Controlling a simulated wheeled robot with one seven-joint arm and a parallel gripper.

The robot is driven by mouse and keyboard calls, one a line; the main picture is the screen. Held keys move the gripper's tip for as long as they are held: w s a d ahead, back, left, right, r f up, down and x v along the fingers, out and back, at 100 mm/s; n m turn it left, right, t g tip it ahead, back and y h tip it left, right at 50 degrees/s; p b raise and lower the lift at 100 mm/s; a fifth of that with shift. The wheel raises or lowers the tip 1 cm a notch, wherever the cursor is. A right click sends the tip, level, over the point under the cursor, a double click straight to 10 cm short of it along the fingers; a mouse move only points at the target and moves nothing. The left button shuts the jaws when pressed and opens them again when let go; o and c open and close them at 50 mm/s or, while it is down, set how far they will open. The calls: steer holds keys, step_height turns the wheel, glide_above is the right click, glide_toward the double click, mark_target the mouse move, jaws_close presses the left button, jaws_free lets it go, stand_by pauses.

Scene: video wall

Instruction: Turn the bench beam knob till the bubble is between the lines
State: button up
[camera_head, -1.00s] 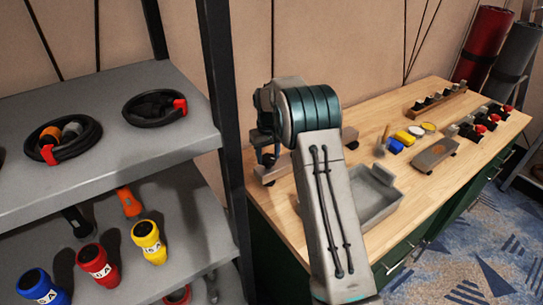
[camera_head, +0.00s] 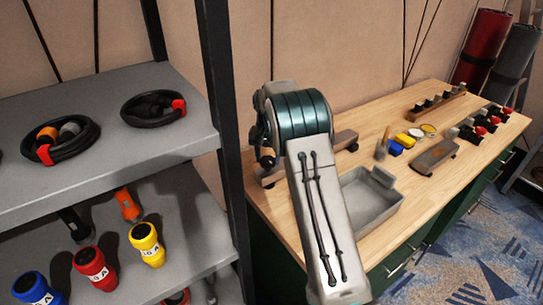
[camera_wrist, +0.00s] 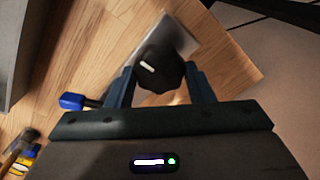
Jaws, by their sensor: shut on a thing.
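The bench beam (camera_head: 345,140) lies near the left end of the wooden bench, with its middle hidden behind my arm in the head view. In the wrist view a black round knob (camera_wrist: 160,70) with a white mark sits between the two blue fingers of my gripper (camera_wrist: 160,85). My gripper is shut on this knob. The white mark points up and to the left. A pale flat part (camera_wrist: 178,36) shows behind the knob. In the head view my arm hides most of the gripper and the knob. I cannot make out the bubble or its lines in either view.
A grey tray (camera_head: 393,217) stands on the bench right of my arm. Blue and yellow blocks, a brush and a grey tool (camera_head: 433,157) lie farther right. A shelf (camera_head: 100,180) with cables and coloured bottles stands close on the left, its dark post near my arm.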

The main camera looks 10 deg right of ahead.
mark_target(267, 159)
steer(key=shift+a+f, duration=0.1)
steer(key=shift+f, duration=0.1)
steer(key=o, duration=0.7)
steer(key=shift+o, duration=1.4)
steer(key=shift+w+f, duration=0.1)
steer(key=shift+w, duration=0.05)
step_height(267, 159, up, 14)
steer(key=shift+b, duration=0.35)
